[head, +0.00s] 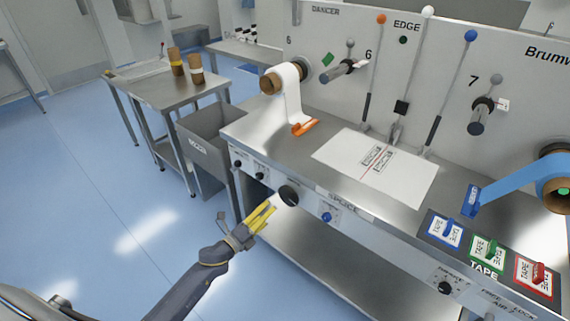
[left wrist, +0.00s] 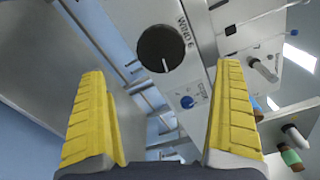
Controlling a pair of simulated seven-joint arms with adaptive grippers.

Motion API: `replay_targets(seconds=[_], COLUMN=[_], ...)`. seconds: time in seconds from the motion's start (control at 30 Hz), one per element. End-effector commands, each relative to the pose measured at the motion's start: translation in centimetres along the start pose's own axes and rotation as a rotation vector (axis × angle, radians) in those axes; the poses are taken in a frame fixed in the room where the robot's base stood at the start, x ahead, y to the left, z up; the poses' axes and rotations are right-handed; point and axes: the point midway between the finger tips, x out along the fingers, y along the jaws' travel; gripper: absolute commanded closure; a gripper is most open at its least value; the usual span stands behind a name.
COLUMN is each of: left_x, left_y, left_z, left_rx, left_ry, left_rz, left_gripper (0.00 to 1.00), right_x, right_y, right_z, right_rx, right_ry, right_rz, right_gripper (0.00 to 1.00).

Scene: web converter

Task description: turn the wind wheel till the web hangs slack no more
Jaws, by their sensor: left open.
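The wind wheel is a round black knob (head: 289,195) on the front of the bench. In the left wrist view the knob (left wrist: 165,48) carries a white mark and the label "WIND 6" beside it. My left gripper (head: 264,214) has yellow fingers, open and empty, pointing at the knob from just in front. In the wrist view the knob lies ahead between the open fingers (left wrist: 160,72), with no contact visible. The white web (head: 293,98) hangs from a roll (head: 270,83) on spindle 6 down to an orange piece (head: 304,127) on the bench top. My right gripper is not in view.
A blue knob (head: 326,217) sits right of the wheel, and small black knobs (head: 259,175) sit left. A grey bin (head: 200,150) stands left of the bench. A printed white sheet (head: 400,175) lies on top. The floor before the bench is clear.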

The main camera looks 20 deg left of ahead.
Motion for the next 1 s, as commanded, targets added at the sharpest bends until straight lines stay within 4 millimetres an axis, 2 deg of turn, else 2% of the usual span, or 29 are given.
replay_targets(seconds=[0.43,0.57,0.63,0.77,1.0], left_x=[-0.1,-1.6,-3.1,-4.4,-6.2], left_y=[0.1,1.4,1.9,1.8,1.3], left_z=[-0.1,-0.7,-1.1,-1.2,-1.2], left_rx=[-0.001,-0.004,-0.033,-0.244,-0.745], left_ry=[0.001,0.011,0.017,0.014,0.004], left_rz=[0.003,0.028,0.04,0.042,0.038], left_gripper=[0.0,0.0,0.0,0.0,0.0], right_x=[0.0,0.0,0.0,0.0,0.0], right_y=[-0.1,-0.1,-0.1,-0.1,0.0], right_z=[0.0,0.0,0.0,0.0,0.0], right_rx=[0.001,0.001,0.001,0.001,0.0], right_ry=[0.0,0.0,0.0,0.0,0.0], right_rz=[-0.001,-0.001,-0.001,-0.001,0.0], right_gripper=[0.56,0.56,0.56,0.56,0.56])
